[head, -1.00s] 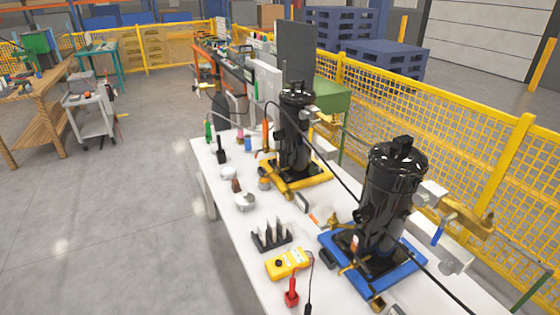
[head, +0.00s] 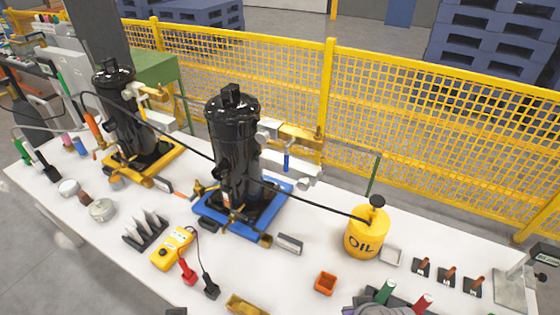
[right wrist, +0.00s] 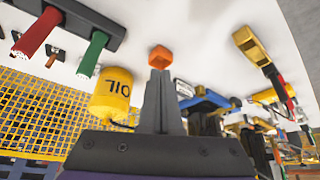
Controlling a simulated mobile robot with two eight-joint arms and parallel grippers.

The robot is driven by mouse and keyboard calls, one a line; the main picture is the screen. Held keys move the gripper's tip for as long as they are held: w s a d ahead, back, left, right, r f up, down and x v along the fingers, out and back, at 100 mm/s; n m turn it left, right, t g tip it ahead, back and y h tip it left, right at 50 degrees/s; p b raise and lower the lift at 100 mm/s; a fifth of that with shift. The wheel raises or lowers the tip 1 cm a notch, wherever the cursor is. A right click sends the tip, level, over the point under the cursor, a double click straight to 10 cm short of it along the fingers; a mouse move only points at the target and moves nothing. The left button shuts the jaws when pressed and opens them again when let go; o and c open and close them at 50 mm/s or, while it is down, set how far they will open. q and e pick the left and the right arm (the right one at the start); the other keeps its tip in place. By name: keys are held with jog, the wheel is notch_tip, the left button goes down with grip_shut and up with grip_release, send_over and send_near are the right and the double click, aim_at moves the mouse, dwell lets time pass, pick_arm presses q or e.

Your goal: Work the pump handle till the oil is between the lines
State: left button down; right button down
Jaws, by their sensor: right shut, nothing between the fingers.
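A second black compressor (head: 125,112) stands on a yellow base at the left. No pump handle or oil level lines can be made out for certain. My right gripper (right wrist: 159,75) is shut and empty; in the right wrist view the can (right wrist: 110,95) appears upside down left of its fingers, apart from them. My left gripper is not in view.
A yellow meter (head: 172,247) with red and black probes lies farther left. Yellow mesh fencing (head: 440,150) stands behind the bench.

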jog(key=shift+w, duration=0.1)
jog(key=w+d+r+m+t, duration=0.1)
jog(key=w+d+r+m, duration=0.1)
jog(key=w+d+r, duration=0.3)
jog(key=w+d+r+m+t+b, duration=0.1)
jog(key=w+d+r+m, duration=0.2)
jog(key=w, duration=1)
jog(key=w+d+r+m+t, duration=0.1)
jog(key=w+d+r+m, duration=0.2)
jog(key=w+d+r, duration=0.3)
jog(key=w+r, duration=0.2)
jog(key=w, duration=0.1)
jog(key=shift+w+d+r+t+y, duration=0.3)
jog(key=shift+d+r+t, duration=0.05)
jog(key=shift+d+t, duration=0.05)
jog(key=shift+f, duration=0.1)
jog(key=b, duration=0.6)
send_over(379, 203)
notch_tip(379, 203, down, 7)
jog(key=shift+f, duration=0.2)
jog(key=shift+w+f, duration=0.1)
jog(key=shift+f, duration=0.55)
jog(key=shift+f, duration=0.1)
jog(key=shift+f, duration=0.3)
